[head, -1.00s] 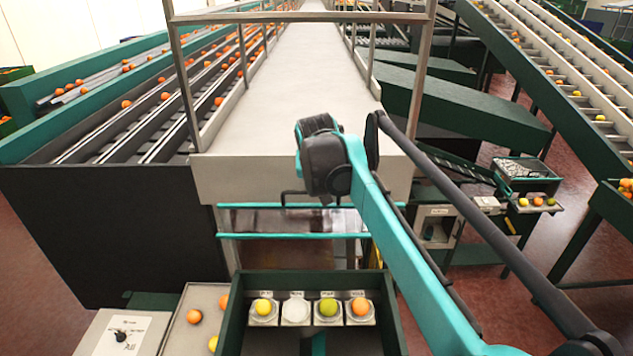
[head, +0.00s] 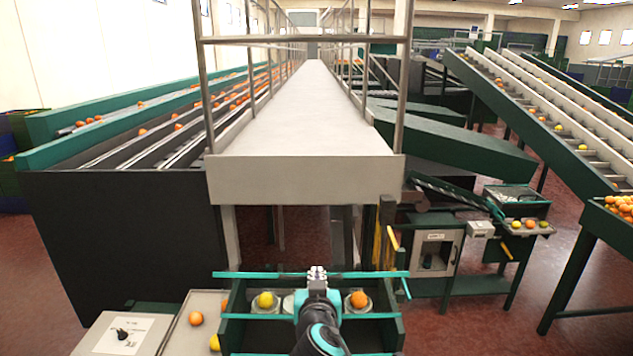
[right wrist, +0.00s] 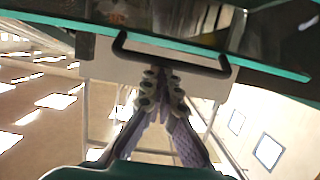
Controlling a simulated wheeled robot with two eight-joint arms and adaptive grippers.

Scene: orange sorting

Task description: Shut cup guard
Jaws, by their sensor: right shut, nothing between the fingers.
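The cup guard (head: 250,274), a clear panel with teal edges, spans the tray of cups; I cannot tell whether it is fully down. Through it show a cup with a yellow fruit (head: 265,299), part of a pale cup (head: 289,303) and a cup with an orange (head: 359,299). My right gripper (head: 317,272) is shut and empty over the middle of the guard and hides part of the row. In the right wrist view, its fingertips (right wrist: 158,73) are close to the guard's black handle (right wrist: 195,68); contact is unclear. My left gripper is out of view.
A sorting tray (head: 177,335) with loose fruit and a box with a black knob (head: 122,333) lie left of the cups. A pale walkway (head: 300,180) with metal rails rises behind. A grey cabinet (head: 437,250) stands to the right.

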